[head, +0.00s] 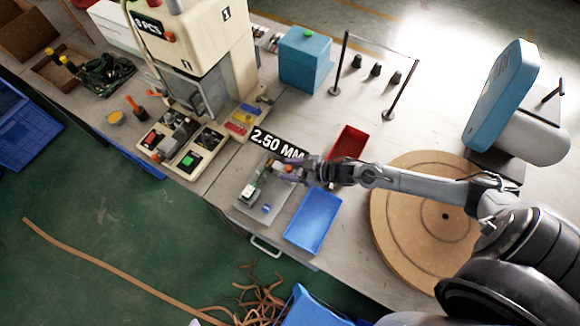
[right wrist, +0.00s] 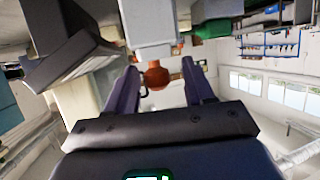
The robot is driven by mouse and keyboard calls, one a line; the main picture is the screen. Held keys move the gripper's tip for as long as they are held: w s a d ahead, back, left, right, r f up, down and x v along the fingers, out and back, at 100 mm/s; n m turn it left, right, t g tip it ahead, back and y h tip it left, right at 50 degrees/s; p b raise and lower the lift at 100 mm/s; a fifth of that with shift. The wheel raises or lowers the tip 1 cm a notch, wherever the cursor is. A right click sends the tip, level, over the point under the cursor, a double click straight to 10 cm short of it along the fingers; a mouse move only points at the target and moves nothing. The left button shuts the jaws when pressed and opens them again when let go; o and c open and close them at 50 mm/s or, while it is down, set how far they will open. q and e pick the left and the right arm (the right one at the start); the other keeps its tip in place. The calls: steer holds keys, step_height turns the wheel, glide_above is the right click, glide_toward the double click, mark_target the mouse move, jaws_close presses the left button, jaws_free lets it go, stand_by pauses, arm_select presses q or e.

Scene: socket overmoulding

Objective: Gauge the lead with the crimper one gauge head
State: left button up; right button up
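The crimper (head: 205,45) is a large cream machine marked 1 and 8 PCS at the upper left of the head view. The gauge head (head: 250,192) is a small grey station on a plate below a black 2.50 MM sign (head: 278,143). My right gripper (head: 290,168) is over this station, beside the sign. In the right wrist view its two purple fingers (right wrist: 160,66) stand apart, with an orange-brown knob (right wrist: 157,76) between them and a pale block (right wrist: 148,28) behind. Gaps show on both sides of the knob. I cannot make out the lead. My left gripper is out of view.
A blue tray (head: 313,222) and a red tray (head: 348,143) lie close to my right gripper. A round wooden turntable (head: 400,215) is under my right arm. A blue box (head: 305,62) and a black post frame (head: 388,102) stand at the back.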

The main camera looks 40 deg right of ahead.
steer(key=shift+w, duration=0.1)
steer(key=p+v, duration=0.1)
steer(key=v, duration=0.9)
steer(key=shift+s+d+r, duration=0.15)
steer(key=shift+s+d, duration=0.05)
steer(key=shift+s, duration=0.1)
stand_by(0.3)
